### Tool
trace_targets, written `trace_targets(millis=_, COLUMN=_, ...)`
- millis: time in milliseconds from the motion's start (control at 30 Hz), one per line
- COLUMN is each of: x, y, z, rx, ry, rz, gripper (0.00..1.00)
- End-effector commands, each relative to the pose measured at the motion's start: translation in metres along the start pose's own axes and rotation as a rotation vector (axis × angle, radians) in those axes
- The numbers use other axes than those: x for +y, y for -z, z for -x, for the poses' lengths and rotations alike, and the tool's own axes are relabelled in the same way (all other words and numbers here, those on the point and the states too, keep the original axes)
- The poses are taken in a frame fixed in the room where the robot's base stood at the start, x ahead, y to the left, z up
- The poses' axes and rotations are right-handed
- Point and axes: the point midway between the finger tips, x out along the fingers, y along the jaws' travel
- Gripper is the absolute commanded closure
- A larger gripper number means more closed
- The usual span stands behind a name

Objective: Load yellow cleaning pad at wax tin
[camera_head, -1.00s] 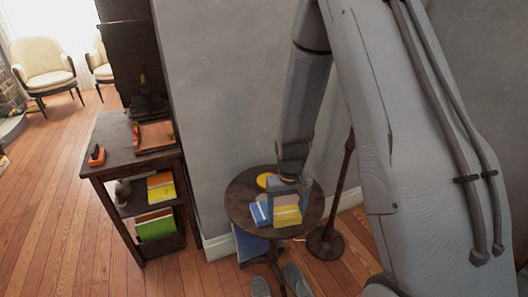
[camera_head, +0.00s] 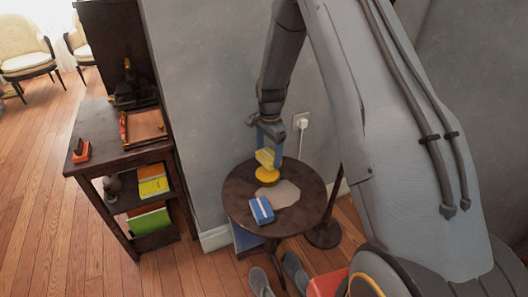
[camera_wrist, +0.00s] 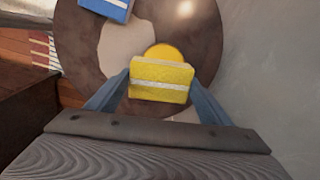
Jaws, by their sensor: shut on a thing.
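My gripper (camera_head: 270,150) is shut on the yellow cleaning pad (camera_head: 265,158), which has a pale stripe across it. The pad also shows between the fingers in the wrist view (camera_wrist: 160,82). The round yellow wax tin (camera_head: 267,175) lies on the round dark table (camera_head: 238,200). The pad is held above or right by the tin; in the wrist view it hides the near part of the tin (camera_wrist: 163,52). I cannot tell whether pad and tin touch.
A blue pad (camera_head: 261,209) with a white stripe lies at the table's front. A pale patch (camera_head: 282,194) is on the tabletop. A wall stands behind. A dark shelf (camera_head: 100,150) with a tray (camera_head: 143,126) and books stands left. A red thing (camera_head: 328,284) is at the lower right.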

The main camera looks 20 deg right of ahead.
Motion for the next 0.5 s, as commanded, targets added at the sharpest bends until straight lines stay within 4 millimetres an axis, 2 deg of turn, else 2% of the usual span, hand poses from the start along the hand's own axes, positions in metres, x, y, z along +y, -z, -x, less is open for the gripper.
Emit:
trace_targets(millis=267, x=-0.007, y=0.002, z=-0.002, rx=0.0, ry=-0.001, rz=-0.07, gripper=0.44)
trace_targets(millis=500, x=-0.007, y=0.001, z=-0.021, rx=0.0, ry=-0.001, rz=-0.068, gripper=0.44)
